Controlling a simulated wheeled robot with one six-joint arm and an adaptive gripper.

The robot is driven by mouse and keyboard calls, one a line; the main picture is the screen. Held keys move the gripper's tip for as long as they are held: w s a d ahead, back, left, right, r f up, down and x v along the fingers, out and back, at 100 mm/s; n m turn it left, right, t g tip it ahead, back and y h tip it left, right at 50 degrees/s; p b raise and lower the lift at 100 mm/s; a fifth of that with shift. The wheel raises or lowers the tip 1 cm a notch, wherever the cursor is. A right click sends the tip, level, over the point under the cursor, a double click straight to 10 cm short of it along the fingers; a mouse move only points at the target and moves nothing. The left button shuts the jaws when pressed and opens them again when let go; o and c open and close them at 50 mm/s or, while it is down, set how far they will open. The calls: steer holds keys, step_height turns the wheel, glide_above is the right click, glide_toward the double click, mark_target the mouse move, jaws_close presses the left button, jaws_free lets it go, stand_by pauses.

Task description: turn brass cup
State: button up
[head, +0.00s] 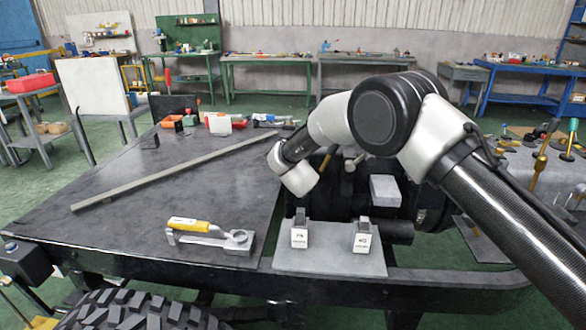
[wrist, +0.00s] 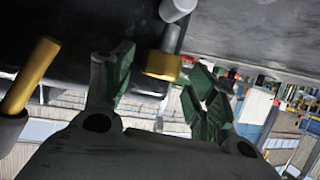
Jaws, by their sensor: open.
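A short brass cup (wrist: 161,66) shows in the wrist view at the upper middle, at the end of a dark grey stem. My gripper (wrist: 157,80) is open, with one green-padded finger on each side of the cup. A gap shows beside the cup on both sides. I cannot tell how deep the cup sits between the fingers. In the head view my arm reaches down over the dark assembly right of the tabletop, and my fingers and the cup cannot be made out there.
A longer brass rod (wrist: 32,72) in a dark holder stands left of my fingers. A light grey cylinder (wrist: 177,9) lies close above the cup. A yellow-handled clamp (head: 200,230), a long metal bar (head: 180,170) and two labelled blocks on a grey plate (head: 330,262) lie nearby.

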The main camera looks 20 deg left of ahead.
steer(key=shift+w+f, duration=0.1)
steer(key=shift+w, duration=0.1)
steer(key=c, duration=1)
steer(key=shift+c, duration=0.2)
steer(key=shift+a+m+h, duration=0.1)
steer(key=shift+m+h, duration=0.2)
steer(key=shift+h, duration=0.1)
steer(key=shift+s+a+m+t+h, duration=0.15)
steer(key=shift+m+t+h, duration=0.15)
steer(key=shift+m+h, duration=0.55)
steer(key=shift+a+m+h, duration=0.2)
steer(key=shift+m+h, duration=1.65)
steer(key=shift+h, duration=0.4)
steer(key=o, duration=1)
